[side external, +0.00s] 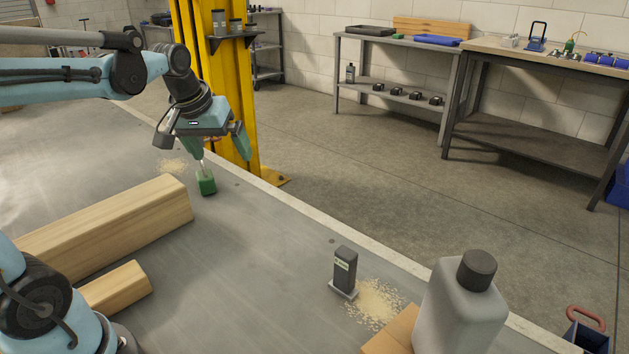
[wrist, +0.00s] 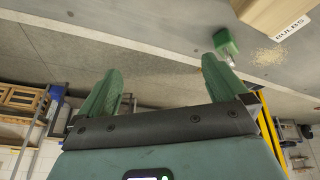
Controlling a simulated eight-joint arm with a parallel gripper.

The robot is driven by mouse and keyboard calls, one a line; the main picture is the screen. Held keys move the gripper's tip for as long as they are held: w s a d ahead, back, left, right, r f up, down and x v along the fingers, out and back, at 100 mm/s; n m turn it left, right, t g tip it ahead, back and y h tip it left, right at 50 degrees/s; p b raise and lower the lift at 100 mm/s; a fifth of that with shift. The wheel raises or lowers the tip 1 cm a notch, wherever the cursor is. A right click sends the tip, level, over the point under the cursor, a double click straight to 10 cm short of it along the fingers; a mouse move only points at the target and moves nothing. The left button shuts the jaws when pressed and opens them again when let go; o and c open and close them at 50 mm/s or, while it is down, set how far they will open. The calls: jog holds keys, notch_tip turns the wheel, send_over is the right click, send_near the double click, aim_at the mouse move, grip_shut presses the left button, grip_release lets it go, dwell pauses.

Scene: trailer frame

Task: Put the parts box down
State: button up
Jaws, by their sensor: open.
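My gripper (side external: 220,148) is open and empty above the far side of the grey bench; its two green fingers (wrist: 161,72) stand wide apart in the wrist view with nothing between them. A small green item with a clear top (side external: 206,184) stands on the bench just below my gripper; it also shows in the wrist view (wrist: 226,42), beyond the right finger. A tan block (side external: 120,220) lies beside it. In the wrist view a tan object (wrist: 272,12) bears a white label. I cannot tell which item is the parts box.
The grey bench (side external: 230,265) is clear in the middle. A shorter wood piece (side external: 115,287) lies at left. A small dark labelled device (side external: 345,270), sawdust (side external: 377,303) and a grey bottle (side external: 458,308) stand at right. A yellow column (side external: 235,115) rises behind my gripper.

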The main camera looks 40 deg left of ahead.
jog(key=s+d+f+m+t+h, duration=0.1)
jog(key=s+d+f+m, duration=0.4)
jog(key=d, duration=0.7)
jog(key=shift+s+m+t, duration=0.6)
jog(key=shift+s+t, duration=0.1)
jog(key=shift+t, duration=0.2)
jog(key=shift+a, duration=0.1)
